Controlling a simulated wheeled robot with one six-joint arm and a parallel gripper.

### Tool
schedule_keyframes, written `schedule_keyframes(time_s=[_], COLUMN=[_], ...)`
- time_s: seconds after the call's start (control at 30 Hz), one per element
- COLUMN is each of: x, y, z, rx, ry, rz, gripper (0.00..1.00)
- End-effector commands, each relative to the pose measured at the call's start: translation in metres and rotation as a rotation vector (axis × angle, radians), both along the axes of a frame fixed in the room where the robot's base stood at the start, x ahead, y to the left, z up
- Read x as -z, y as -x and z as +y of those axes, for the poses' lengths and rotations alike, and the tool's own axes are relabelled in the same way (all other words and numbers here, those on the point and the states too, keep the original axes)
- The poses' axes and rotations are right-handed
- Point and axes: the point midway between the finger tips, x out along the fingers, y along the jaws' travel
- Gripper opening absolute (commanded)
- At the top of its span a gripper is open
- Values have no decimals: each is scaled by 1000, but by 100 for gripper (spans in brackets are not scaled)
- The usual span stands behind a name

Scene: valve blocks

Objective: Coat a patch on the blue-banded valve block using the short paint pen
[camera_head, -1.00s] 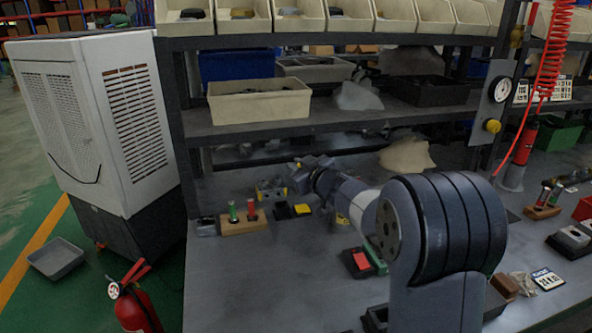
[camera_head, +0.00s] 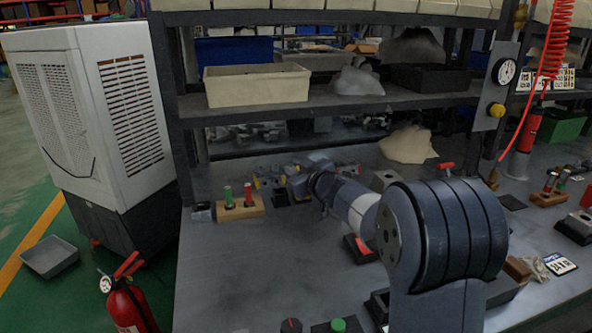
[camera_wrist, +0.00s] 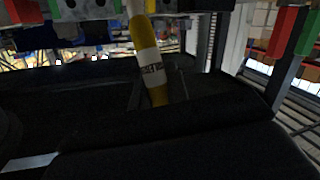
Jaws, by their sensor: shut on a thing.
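A yellow-and-white pen (camera_wrist: 148,65) with dark lettering stands tilted between the dark jaws of my gripper (camera_wrist: 155,95) in the wrist view. The jaws are shut on it; its far end is cut off by the top edge. A grey block with dark holes (camera_wrist: 92,10) shows at the top of the wrist view, near the pen. In the head view, my gripper (camera_head: 290,176) is at the back left of the bench, beside a small block with yellow parts (camera_head: 264,178). I cannot make out a blue band or a coated patch, nor whether the pen touches the block.
A wooden stand (camera_head: 252,209) with a green and a red pen is just in front of the gripper. Shelves with a cream bin (camera_head: 258,88) rise behind the bench. The front left bench top (camera_head: 225,275) is clear. A fire extinguisher (camera_head: 128,308) stands on the floor.

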Motion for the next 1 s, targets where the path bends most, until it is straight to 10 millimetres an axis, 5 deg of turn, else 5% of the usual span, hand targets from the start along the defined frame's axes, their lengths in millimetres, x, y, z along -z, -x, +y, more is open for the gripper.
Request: schedule_keyframes(time_s=[1.0], x=[7], y=[0], z=[0], rx=[0], ry=[-1], rz=[0], gripper=[0])
